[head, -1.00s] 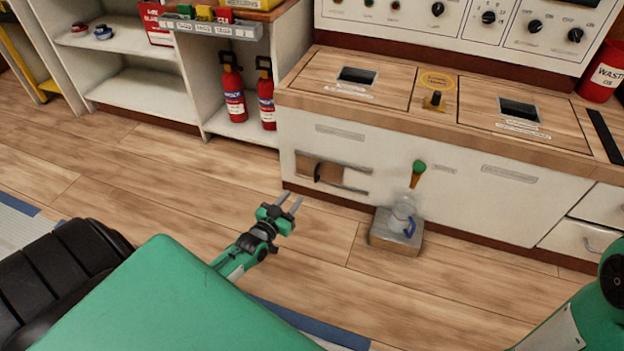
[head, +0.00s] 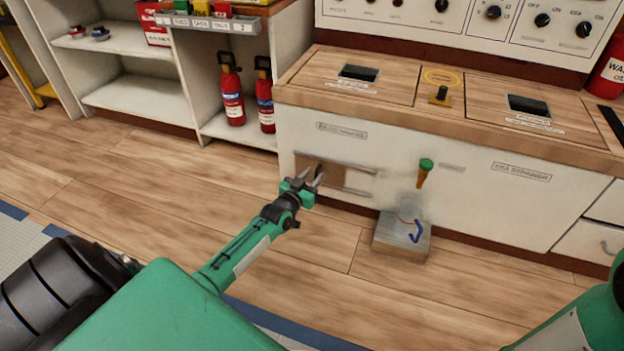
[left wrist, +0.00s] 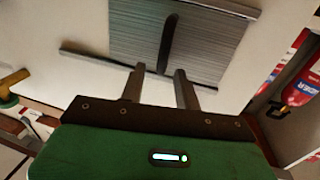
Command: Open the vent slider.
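The vent slider (head: 333,176) is a brown panel between two rails on the white cabinet front, at the left end of the rails. In the left wrist view it is a slatted panel (left wrist: 208,47) with a dark upright bar handle (left wrist: 166,40). My left gripper (head: 314,173) is in front of the slider and partly covers it. Its two fingers (left wrist: 159,75) are apart, with the handle's near end showing between their tips. I cannot tell whether they touch it. Only part of my right arm shows at the lower right; its gripper is out of view.
A green-topped handle (head: 425,172) sticks out of the cabinet right of the slider, above a grey block (head: 401,236) on the floor. Fire extinguishers (head: 232,92) stand in the shelf to the left. The wooden counter (head: 420,101) overhangs the slider.

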